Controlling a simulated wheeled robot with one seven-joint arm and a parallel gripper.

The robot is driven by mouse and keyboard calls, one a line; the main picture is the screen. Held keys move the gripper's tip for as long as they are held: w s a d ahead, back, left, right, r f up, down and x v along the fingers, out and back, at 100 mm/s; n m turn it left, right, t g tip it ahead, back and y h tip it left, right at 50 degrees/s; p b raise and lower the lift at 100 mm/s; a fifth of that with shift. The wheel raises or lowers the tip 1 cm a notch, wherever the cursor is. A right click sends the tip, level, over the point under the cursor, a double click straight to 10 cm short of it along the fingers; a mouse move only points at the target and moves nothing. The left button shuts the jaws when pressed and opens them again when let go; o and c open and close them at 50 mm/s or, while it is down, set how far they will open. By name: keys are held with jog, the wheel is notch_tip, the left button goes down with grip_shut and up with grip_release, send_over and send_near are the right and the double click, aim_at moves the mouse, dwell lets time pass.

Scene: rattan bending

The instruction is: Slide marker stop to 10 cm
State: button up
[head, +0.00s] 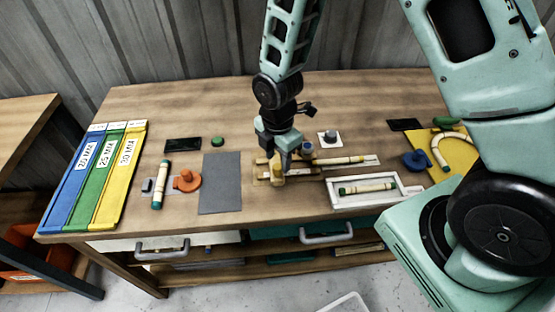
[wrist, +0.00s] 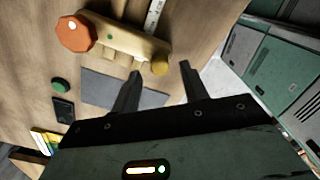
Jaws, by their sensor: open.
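A wooden measuring jig (head: 263,172) lies mid-table under my gripper (head: 286,163). A pale ruler strip (head: 345,161) runs right from it. In the wrist view, the jig (wrist: 125,42) is a tan block with an orange eight-sided knob (wrist: 75,33) and a rounded tan peg (wrist: 160,66). The ruler (wrist: 155,15) shows at the top, its marks too small to read. I cannot tell for sure which part is the marker stop. My gripper (wrist: 160,72) is open; the peg appears between its fingertips, but contact is unclear. In the head view, my gripper hides part of the jig.
A white tray (head: 333,204) with a rattan piece lies right of the jig. A grey mat (head: 220,180) and orange clamp (head: 187,180) lie left. A blue knob (head: 307,149) stands just behind. A yellow board (head: 460,160) is at the right.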

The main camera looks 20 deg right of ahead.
jog(key=shift+f, duration=1.25)
jog(key=shift+c, duration=0.3)
grip_shut()
jog(key=shift+w+a, duration=0.3)
jog(key=shift+a, duration=0.55)
jog(key=shift+w+a, duration=0.25)
jog(key=shift+a, duration=0.55)
jog(key=shift+o, duration=0.3)
grip_release()
jog(key=shift+a, duration=0.1)
jog(key=shift+r, duration=0.15)
notch_tip(320, 180, up, 17)
jog(key=b, duration=0.2)
jog(key=shift+b, duration=0.4)
